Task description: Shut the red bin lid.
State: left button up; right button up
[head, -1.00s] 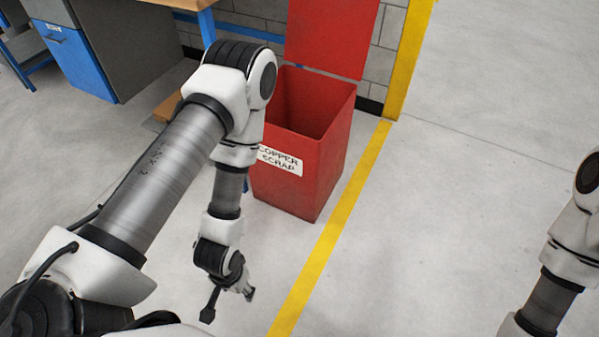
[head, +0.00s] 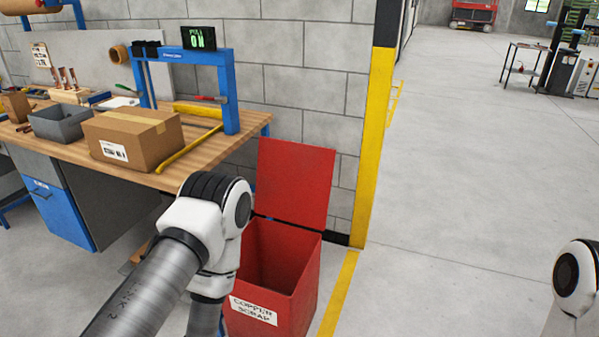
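The red bin (head: 304,297) stands on the floor in the lower middle of the head view, with a white "COPPER SCRAP" label on its front. Its lid (head: 296,183) is open and stands upright at the back, near the grey block wall. The inside looks empty as far as it shows. My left arm passes in front of the bin's left side and hides part of it. My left gripper is below the picture's edge. Only an upper part of my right arm shows at the lower right, and its gripper is out of view.
A wooden workbench (head: 205,143) stands left of the bin, bearing a cardboard box (head: 132,138), a grey tray (head: 62,122) and a blue frame (head: 229,95). A yellow post (head: 377,140) rises right of the bin. The floor (head: 450,230) to the right is clear.

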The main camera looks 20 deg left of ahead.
aim_at(294, 180)
jog(key=i+l+z, duration=0.25)
jog(key=i, duration=0.2)
jog(key=i+l+z, duration=0.25)
jog(key=i, duration=0.2)
jog(key=i+z, duration=0.25)
jog(key=i, duration=0.2)
jog(key=i+u, duration=0.75)
jog(key=i+l+u, duration=0.25)
jog(key=i+u, duration=0.15)
jog(key=i+l+u, duration=0.45)
jog(key=i+u, duration=0.15)
jog(key=u, duration=0.2)
jog(key=i+l+u, duration=0.15)
jog(key=u, duration=0.3)
jog(key=i+l+u, duration=0.2)
jog(key=u, duration=0.2)
jog(key=i+l+u, duration=0.15)
jog(key=l+u, duration=0.3)
jog(key=i+l+u, duration=0.1)
jog(key=u, duration=0.35)
jog(key=l+u, duration=0.45)
